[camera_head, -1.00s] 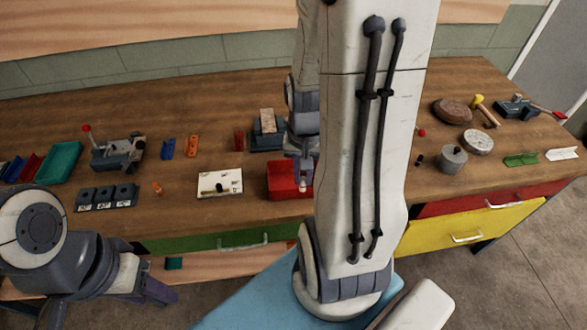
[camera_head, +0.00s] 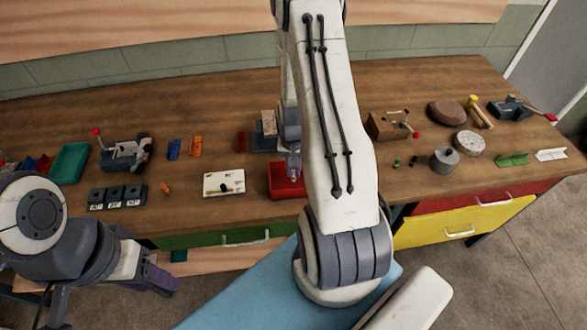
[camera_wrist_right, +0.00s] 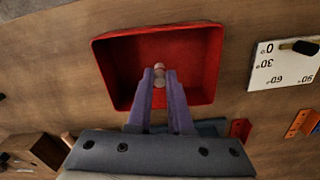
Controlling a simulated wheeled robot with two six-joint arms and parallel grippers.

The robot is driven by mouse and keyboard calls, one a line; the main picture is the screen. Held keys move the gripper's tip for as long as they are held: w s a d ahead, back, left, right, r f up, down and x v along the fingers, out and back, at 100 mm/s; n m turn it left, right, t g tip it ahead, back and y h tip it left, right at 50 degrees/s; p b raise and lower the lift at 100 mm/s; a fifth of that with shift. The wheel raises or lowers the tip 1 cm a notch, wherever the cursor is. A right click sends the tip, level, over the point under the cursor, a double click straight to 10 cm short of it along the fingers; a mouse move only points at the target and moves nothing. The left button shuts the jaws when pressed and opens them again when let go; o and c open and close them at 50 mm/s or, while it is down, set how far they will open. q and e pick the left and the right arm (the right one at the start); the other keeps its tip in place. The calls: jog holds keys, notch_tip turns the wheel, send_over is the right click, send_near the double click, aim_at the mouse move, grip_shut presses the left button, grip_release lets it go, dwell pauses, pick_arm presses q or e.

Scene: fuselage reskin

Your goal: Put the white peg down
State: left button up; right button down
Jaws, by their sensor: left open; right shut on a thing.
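The white peg (camera_wrist_right: 159,76) is small and pale, and in the right wrist view it sits between my right fingertips. My right gripper (camera_wrist_right: 159,83) is shut on it, over the inside of the red tray (camera_wrist_right: 117,75). Whether the peg touches the tray floor I cannot tell. In the head view the red tray (camera_head: 283,187) lies near the table's front edge, with my right gripper (camera_head: 294,170) above it; my right arm hides part of the tray's right side. My left gripper (camera_head: 163,282) is open and empty, low in front of the bench.
A white angle card (camera_head: 224,183) with a dark-handled piece lies left of the tray. Black numbered blocks (camera_head: 117,196) and a small orange piece (camera_head: 165,188) lie further left. A wooden block (camera_head: 388,125) with a red-knobbed lever stands right of my arm.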

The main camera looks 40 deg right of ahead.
jog(key=shift+f, duration=0.45)
jog(key=shift+f, duration=0.1)
jog(key=shift+f, duration=0.15)
jog(key=c, duration=0.8)
grip_release()
jog(key=shift+c, duration=0.2)
